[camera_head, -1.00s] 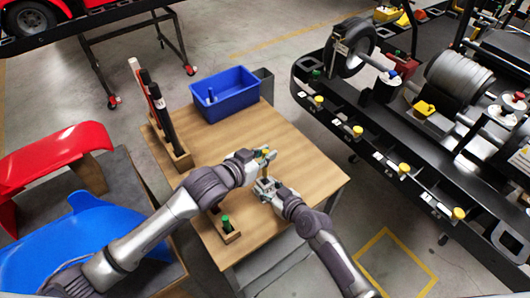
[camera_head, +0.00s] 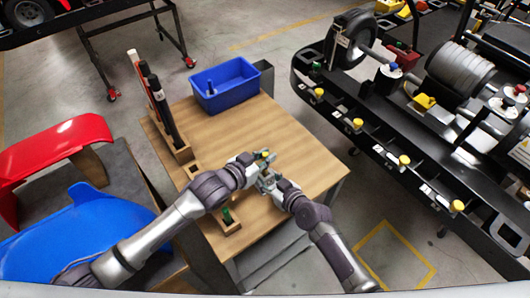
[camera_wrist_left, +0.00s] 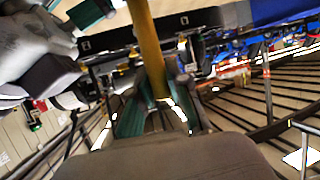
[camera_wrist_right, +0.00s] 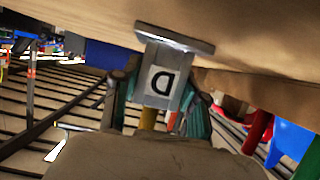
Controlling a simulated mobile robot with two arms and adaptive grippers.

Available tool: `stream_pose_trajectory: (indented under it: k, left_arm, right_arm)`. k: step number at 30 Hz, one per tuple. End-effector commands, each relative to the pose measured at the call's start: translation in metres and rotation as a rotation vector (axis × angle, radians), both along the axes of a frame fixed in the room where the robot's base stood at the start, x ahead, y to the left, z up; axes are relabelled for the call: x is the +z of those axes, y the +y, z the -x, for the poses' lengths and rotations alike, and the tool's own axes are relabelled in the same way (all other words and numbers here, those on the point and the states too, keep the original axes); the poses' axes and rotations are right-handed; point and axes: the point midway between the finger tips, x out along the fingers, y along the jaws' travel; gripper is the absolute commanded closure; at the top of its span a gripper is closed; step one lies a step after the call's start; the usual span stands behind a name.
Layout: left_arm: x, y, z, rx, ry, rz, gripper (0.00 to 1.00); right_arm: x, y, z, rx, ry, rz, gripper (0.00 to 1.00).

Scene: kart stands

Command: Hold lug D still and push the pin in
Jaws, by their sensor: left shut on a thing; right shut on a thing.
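My right gripper (camera_wrist_right: 155,108) is shut on lug D (camera_wrist_right: 163,75), a grey metal block with a flat flange and a white "D" label. The right wrist view shows it upside down, with its flange against or close to the wooden table top. My left gripper (camera_wrist_left: 158,110) is shut on the yellow pin (camera_wrist_left: 150,45). The pin also shows at the lug's end away from the table (camera_wrist_right: 147,119). How deep it sits is hidden. In the head view my left gripper (camera_head: 264,158) is just above my right gripper (camera_head: 266,180), over the wooden table (camera_head: 300,150).
A blue bin (camera_head: 240,98) and a wooden rack (camera_head: 184,153) with tall dark rods stand at the table's back. A small wooden block (camera_head: 229,228) with a green-topped piece is near the front. The table's right side is clear. A black kart stand (camera_head: 385,165) is beyond it.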

Motion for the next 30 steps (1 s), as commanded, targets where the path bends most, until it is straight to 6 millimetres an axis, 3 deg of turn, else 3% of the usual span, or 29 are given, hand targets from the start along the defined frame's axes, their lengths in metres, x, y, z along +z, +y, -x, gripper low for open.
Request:
stream_pose_trajectory:
  k: [15,30]
  left_arm:
    - [-0.024,0.0,0.0,0.0,-0.001,-0.001,1.0]
    - [-0.027,0.0,0.0,0.0,-0.001,0.0,1.0]
  right_arm:
    - [-0.001,0.0,0.0,0.0,0.001,0.001,1.0]
    - [-0.001,0.0,0.0,0.0,0.001,0.001,1.0]
